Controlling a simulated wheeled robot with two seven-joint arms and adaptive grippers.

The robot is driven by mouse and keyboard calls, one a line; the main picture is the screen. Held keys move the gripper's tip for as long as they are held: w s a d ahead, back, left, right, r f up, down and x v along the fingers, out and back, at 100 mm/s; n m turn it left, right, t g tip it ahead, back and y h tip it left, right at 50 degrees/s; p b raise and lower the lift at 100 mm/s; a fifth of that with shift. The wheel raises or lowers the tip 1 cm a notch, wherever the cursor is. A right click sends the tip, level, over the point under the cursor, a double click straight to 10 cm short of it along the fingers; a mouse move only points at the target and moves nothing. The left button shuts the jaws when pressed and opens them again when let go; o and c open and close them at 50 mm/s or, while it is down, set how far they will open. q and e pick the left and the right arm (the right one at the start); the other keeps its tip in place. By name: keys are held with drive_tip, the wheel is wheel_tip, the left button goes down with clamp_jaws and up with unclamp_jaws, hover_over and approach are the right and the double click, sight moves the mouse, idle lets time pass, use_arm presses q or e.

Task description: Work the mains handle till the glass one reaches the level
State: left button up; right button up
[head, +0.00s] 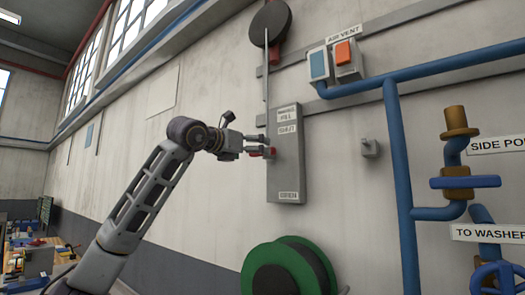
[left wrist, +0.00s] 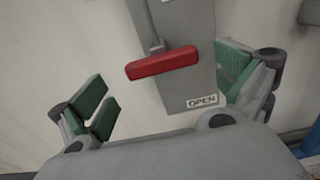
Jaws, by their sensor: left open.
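A red handle bar (head: 270,152) sits on a stem at the front of a grey upright wall box (head: 287,175). It also shows in the left wrist view (left wrist: 162,65), tilted slightly, above a label reading OPEN (left wrist: 202,101). The box's upper labels are too small to read surely. My left gripper (head: 258,145) is open in front of the box, and its green-padded fingers (left wrist: 165,90) are spread to either side of the red bar, with no visible grip on it. I cannot make out a glass or a level mark.
A blue pipe (head: 400,170) with valves and blue handles (head: 465,182) runs at the right. An AIR VENT switch box (head: 347,60) and a dark round disc (head: 270,22) are above. A green reel (head: 270,270) is below. A cluttered bench (head: 38,245) stands at far left.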

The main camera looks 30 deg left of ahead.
use_arm(q)
drive_tip(key=shift+w+d+p, duration=0.15)
drive_tip(key=shift+w+p, duration=0.25)
drive_tip(key=shift+w, duration=1.05)
drive_tip(key=shift+w+d+p, duration=0.1)
drive_tip(key=shift+w+p, duration=0.25)
drive_tip(key=shift+w, duration=1.1)
use_arm(e)
drive_tip(key=shift+s+d+r, duration=0.2)
drive_tip(key=shift+d+r, duration=0.5)
drive_tip(key=shift+r, duration=0.2)
use_arm(q)
drive_tip(key=shift+c, duration=0.3)
